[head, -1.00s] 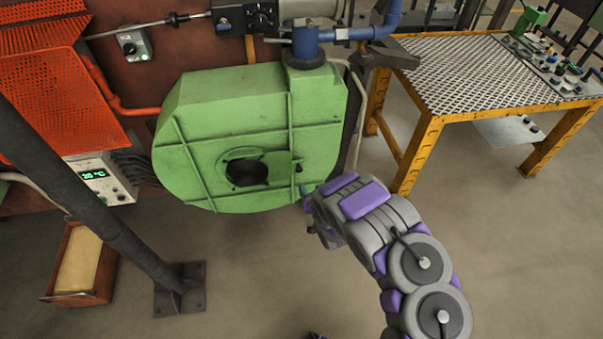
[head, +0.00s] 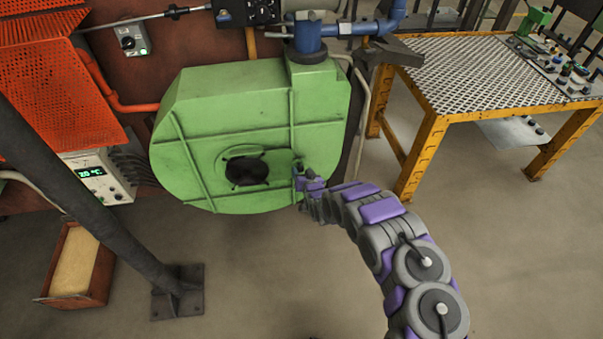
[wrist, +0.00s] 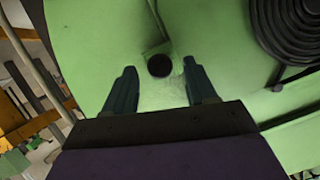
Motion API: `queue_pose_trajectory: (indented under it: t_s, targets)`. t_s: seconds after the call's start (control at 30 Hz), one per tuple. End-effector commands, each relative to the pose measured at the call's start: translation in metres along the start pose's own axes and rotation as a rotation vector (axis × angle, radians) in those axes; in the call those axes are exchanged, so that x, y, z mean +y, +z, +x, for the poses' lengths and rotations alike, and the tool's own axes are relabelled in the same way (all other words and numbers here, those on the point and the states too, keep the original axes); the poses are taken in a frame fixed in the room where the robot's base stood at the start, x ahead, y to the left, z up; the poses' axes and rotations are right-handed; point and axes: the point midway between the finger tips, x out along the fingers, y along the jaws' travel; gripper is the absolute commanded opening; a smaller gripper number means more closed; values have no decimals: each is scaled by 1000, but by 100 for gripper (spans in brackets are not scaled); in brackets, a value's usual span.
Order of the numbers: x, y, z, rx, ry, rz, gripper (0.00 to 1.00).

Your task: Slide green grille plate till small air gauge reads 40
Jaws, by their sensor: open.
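The green grille plate (head: 281,166) lies on the face of the green blower housing (head: 205,98), beside a round dark grille opening (head: 246,171). In the wrist view the dark ribbed grille (wrist: 292,30) is at the upper right. A round black knob (wrist: 159,66) stands out from the green surface. My gripper (head: 303,177) is at the plate's right end; in the wrist view its two fingers (wrist: 160,78) are apart, one on each side of the knob, with gaps visible. In the head view my gripper hides the knob. I cannot make out the small air gauge or its reading.
A yellow-framed table (head: 450,80) with a mesh top stands at the right. A dark slanted post (head: 100,200) rises from the floor at the left. A controller box (head: 97,176) shows about 20 °C. A rust-brown bin (head: 80,265) is at the lower left. Blue pipe (head: 350,33) runs above the blower.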

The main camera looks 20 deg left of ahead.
Motion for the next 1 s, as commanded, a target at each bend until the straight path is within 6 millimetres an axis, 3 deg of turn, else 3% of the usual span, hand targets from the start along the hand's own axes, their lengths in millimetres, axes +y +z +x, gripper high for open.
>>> queue_pose_trajectory:
  t_s: [0.23,0.6,1.0]
  targets:
    - [0,1,14,-2,0,0,56]
    - [0,0,16,-1,1,-1,55]
    - [0,0,16,-2,1,-1,17]
